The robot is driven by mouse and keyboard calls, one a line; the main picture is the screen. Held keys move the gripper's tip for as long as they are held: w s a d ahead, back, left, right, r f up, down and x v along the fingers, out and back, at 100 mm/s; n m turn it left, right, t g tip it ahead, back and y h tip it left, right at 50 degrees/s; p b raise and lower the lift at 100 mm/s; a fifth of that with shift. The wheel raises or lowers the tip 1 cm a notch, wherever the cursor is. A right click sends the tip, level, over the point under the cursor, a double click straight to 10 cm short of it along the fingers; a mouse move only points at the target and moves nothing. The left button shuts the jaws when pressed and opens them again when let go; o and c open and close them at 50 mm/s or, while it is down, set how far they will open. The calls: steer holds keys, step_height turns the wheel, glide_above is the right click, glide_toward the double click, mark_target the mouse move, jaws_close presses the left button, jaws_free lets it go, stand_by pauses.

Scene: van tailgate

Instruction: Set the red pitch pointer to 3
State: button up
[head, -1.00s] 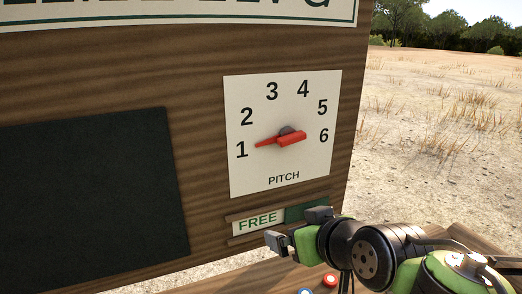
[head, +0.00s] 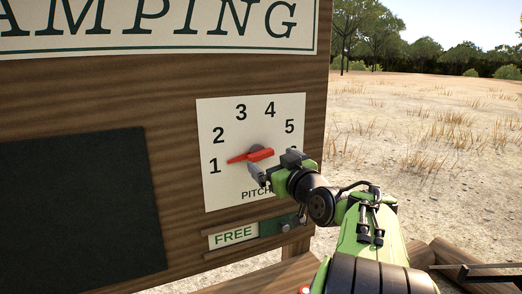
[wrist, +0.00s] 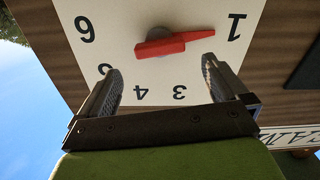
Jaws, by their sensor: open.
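The red pitch pointer (head: 256,155) is on the white dial plate (head: 213,192), its thin tip at the 1. It also shows in the wrist view (wrist: 165,46), where the dial appears upside down and the tip points right to the 1. My gripper (head: 273,164) is in front of the lower right of the dial, hiding the 6 and the end of the word PITCH. In the wrist view my gripper (wrist: 160,66) is open and empty. Its two fingers stand apart, one towards each end of the pointer; I cannot tell whether either touches it.
A wooden panel (head: 185,95) carries the dial. Below the dial is a FREE sign (head: 234,235) with a green slider beside it. A dark board (head: 75,210) is at the left, and a CAMPING sign (head: 150,45) is above. Open dry ground lies to the right.

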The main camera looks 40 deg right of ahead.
mark_target(263, 153)
steer(key=p+x, duration=0.1)
steer(key=x, duration=0.5)
steer(key=shift+s+a, duration=0.1)
steer(key=c, duration=1.5)
